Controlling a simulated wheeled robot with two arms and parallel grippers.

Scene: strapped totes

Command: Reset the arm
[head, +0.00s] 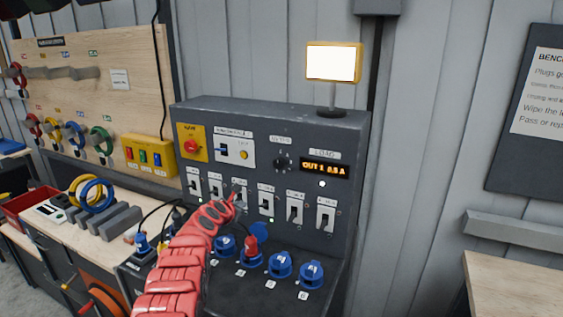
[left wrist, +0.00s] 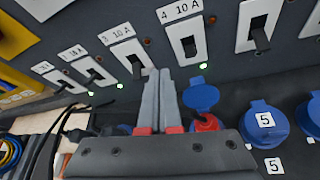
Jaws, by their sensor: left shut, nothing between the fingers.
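My red left arm reaches up from the bottom of the head view to the grey test panel (head: 270,122). Its gripper (head: 238,198) is at the row of breaker switches. In the left wrist view the two grey fingers (left wrist: 158,80) are shut together with nothing between them. The tips are just below the switch labelled 3 (left wrist: 135,63) and left of the switch labelled 4 (left wrist: 190,45). I cannot tell whether they touch the panel. Green lamps glow below some switches. My right gripper is not in view.
Blue-capped sockets (head: 280,264) line the panel's lower ledge; a red plug (head: 250,246) sits in one with its lid raised. A lit lamp screen (head: 334,62) stands on top. The display (head: 325,169) reads OUT 1 0.5 A. Cables and coils (head: 95,195) lie on the left bench.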

